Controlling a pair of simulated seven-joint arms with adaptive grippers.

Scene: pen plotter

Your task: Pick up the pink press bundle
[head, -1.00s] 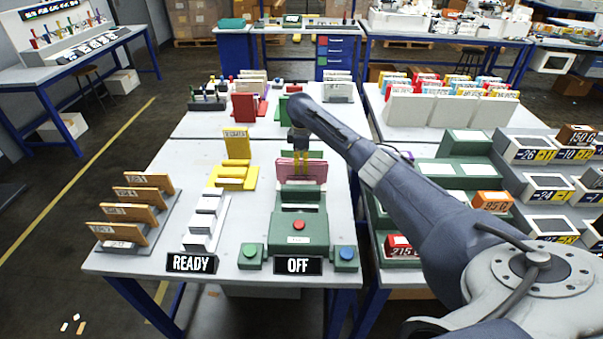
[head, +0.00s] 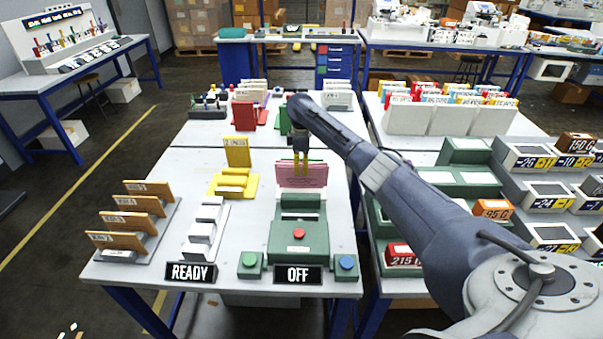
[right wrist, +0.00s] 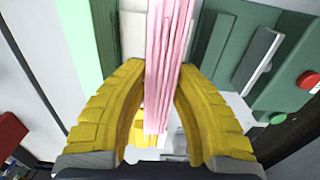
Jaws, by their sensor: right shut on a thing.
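The pink press bundle (head: 302,176) is a stack of thin pink sheets standing on edge. In the head view it appears at the back end of the green press (head: 299,240), which has a red button. My right gripper (head: 301,164) reaches it from above, and its yellow fingers are shut on it. The right wrist view shows the pink sheets (right wrist: 170,50) between the two fingers. I cannot tell whether the bundle's lower edge is clear of the press. My left gripper is not in view.
Left of the press stand a white stepped rack (head: 204,232), a yellow holder (head: 232,186) and a rack of orange-brown boards (head: 134,222). READY (head: 190,272) and OFF (head: 298,274) signs stand at the front edge. Green stepped stands (head: 452,182) are on the right table.

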